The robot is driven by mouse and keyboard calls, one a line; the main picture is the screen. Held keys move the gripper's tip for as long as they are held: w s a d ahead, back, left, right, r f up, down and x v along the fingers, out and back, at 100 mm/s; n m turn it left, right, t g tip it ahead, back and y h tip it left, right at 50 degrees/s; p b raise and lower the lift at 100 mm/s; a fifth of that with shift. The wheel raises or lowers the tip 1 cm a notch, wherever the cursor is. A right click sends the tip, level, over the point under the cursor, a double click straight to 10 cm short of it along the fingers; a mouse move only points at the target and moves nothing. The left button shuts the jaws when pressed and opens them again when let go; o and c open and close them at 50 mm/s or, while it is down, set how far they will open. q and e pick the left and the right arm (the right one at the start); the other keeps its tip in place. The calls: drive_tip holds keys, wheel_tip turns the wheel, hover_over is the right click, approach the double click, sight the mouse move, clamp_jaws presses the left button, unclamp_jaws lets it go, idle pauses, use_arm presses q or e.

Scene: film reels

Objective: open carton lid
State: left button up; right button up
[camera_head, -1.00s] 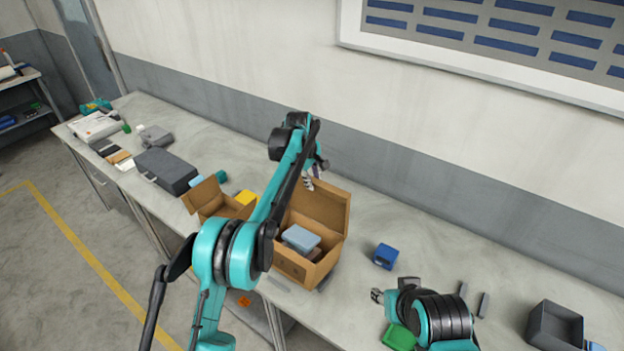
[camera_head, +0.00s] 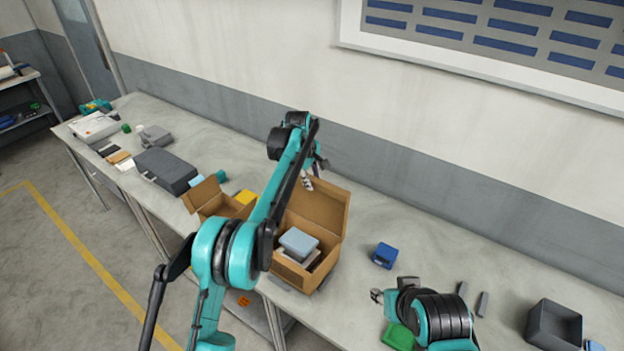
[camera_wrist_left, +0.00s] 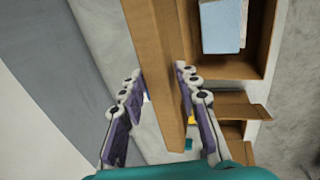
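The brown cardboard carton (camera_head: 330,262) stands on the bench with its lid (camera_head: 318,205) raised upright along the far side. A grey-blue box (camera_head: 299,241) lies inside, on top of other contents; it also shows in the left wrist view (camera_wrist_left: 223,25). My left gripper (camera_head: 308,182) is at the top of the lid. In the left wrist view my left gripper (camera_wrist_left: 158,82) is open, its fingers on either side of the lid (camera_wrist_left: 160,70), with a gap at least on the left. My right gripper (camera_head: 376,296) is low over the bench, right of the carton; its fingers are too small to judge.
A smaller open carton (camera_head: 210,200) and a yellow block (camera_head: 244,197) stand left of the carton. A dark grey case (camera_head: 165,170) lies farther left. A blue box (camera_head: 384,256) is to the right, and a grey bin (camera_head: 554,325) at far right. The wall runs close behind.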

use_arm(q)
drive_tip(key=shift+o, duration=0.3)
drive_tip(key=v, duration=1.2)
drive_tip(key=shift+w, duration=0.1)
